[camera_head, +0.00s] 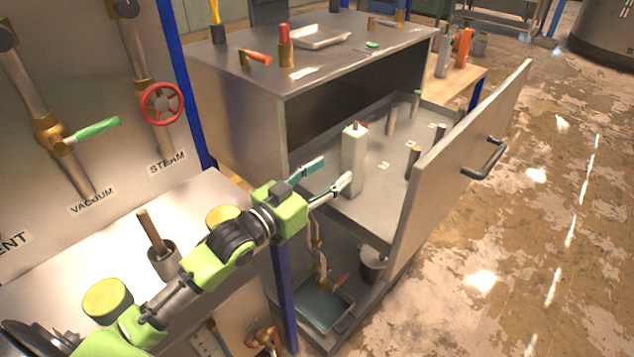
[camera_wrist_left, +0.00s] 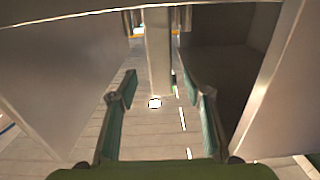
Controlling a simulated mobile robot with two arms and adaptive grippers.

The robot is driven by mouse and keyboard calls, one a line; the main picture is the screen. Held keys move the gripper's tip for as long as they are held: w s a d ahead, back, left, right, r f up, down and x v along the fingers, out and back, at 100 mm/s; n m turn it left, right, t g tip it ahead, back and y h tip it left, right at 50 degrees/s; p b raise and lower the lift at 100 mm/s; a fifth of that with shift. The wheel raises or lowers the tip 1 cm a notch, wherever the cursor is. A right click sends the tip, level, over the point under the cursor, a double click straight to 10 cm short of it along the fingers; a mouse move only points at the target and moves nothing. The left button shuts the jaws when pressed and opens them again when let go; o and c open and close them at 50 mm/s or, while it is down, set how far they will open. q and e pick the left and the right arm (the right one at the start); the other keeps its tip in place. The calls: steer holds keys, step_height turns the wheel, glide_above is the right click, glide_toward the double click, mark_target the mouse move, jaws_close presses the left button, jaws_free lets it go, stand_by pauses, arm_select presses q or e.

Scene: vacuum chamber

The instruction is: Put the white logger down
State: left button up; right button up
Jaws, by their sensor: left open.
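The white logger (camera_head: 353,160) is a tall, pale block with a small dark knob on top. It stands upright inside the open drawer (camera_head: 440,170), near the drawer's left end. My left gripper (camera_head: 335,171) is open and empty, its fingers pointing at the logger from the left. In the left wrist view the logger (camera_wrist_left: 158,52) shows ahead, between and beyond the open fingers (camera_wrist_left: 160,88). The gripper does not hold it; whether a fingertip touches it I cannot tell. My right gripper is not in view.
Several short posts (camera_head: 392,120) stand in the drawer behind the logger. The drawer's tall front panel (camera_head: 465,150) rises on the right. The cabinet top (camera_head: 330,50) is above and behind. A lower shelf holds a blue tray (camera_head: 322,304) and a pot (camera_head: 373,264).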

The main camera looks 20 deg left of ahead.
arm_select(q)
steer(key=shift+v, duration=1.85)
